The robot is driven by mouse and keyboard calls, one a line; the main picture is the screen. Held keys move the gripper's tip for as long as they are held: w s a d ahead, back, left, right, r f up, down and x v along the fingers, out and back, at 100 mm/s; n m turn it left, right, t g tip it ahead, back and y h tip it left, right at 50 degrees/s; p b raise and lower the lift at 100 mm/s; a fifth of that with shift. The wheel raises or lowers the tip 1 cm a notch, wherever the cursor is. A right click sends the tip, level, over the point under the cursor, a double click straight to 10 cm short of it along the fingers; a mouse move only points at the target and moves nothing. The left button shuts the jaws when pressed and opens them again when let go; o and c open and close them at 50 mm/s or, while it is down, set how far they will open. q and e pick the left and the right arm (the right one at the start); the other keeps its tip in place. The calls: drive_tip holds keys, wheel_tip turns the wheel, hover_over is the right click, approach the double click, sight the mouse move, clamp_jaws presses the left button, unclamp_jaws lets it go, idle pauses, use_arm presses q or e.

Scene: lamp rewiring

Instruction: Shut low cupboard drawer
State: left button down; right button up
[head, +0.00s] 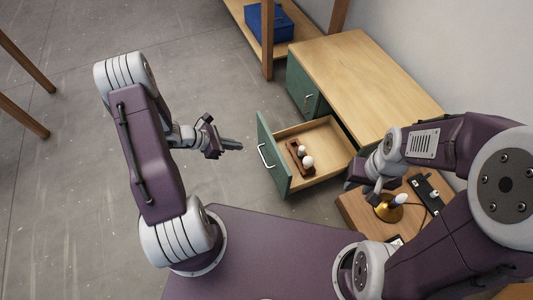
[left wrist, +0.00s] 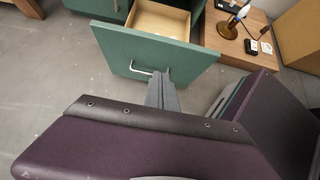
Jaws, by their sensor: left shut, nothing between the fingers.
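The low cupboard (head: 355,65) has a wooden top and green fronts. Its drawer (head: 318,135) stands pulled out, with a green front (head: 275,160) and a pale bar handle (head: 264,157). The drawer front also shows in the left wrist view (left wrist: 120,45), with its handle (left wrist: 139,69). My left gripper (head: 240,146) is shut and empty. It points at the drawer front from the left, with a small gap showing in the head view. In the left wrist view its fingers (left wrist: 160,78) overlap the handle's right end. My right gripper (head: 370,187) is by the lamp; its fingers are unclear.
A brown holder (head: 294,158) with white bulbs (head: 308,162) lies in the drawer. A brass lamp (head: 389,208) and a black power strip (head: 425,190) sit on a wooden surface at right. A shelf with a blue box (head: 268,22) stands behind. Floor left of the drawer is clear.

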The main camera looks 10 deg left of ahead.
use_arm(q)
drive_tip(key=b, duration=0.7)
approach(272, 146)
drive_tip(key=x, duration=0.5)
drive_tip(key=shift+s+a+f, duration=0.2)
drive_tip(key=shift+s+f, duration=0.1)
drive_tip(key=shift+f, duration=0.05)
drive_tip(key=shift+w+d+r+b, duration=0.1)
drive_tip(key=shift+w+d+b, duration=0.1)
drive_tip(key=shift+d+b, duration=0.1)
drive_tip(key=shift+w+d+r, duration=0.1)
drive_tip(key=shift+w+d, duration=0.1)
drive_tip(key=shift+d, duration=0.05)
